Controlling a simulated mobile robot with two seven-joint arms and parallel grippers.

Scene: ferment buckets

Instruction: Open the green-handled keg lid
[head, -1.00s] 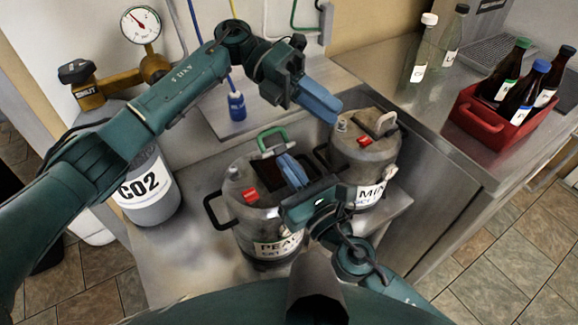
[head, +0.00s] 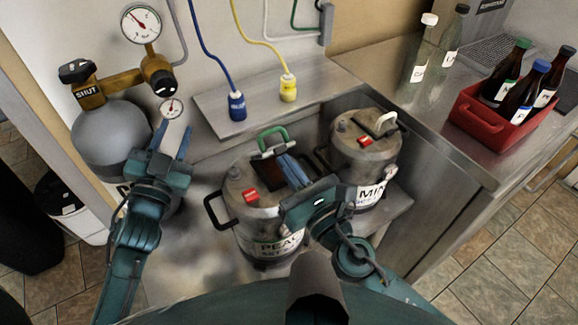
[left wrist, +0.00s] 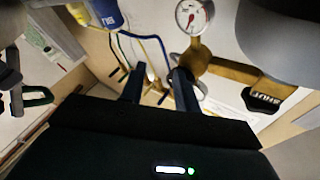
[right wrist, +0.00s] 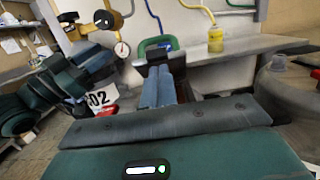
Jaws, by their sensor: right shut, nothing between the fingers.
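The keg (head: 246,210) with a partly hidden label starting "PEA" stands in the middle of the head view. Its green handle (head: 272,138) sits at the back of the keg's top, and a dark opening (head: 268,174) shows in front of it. My right gripper (head: 287,163) is shut and empty, its fingertips over the keg top close to the handle; contact is unclear. The green handle also shows beyond the fingers in the right wrist view (right wrist: 157,44). My left gripper (head: 175,140) is open and empty, in front of the gas cylinder at left.
A second keg (head: 365,155) with a pale handle stands right of the first, close to my right gripper. The CO2 cylinder (head: 108,140) and gauge (head: 141,22) are at left. Blue (head: 237,106) and yellow (head: 288,87) connectors stand on the back ledge. A red bottle crate (head: 490,127) is at right.

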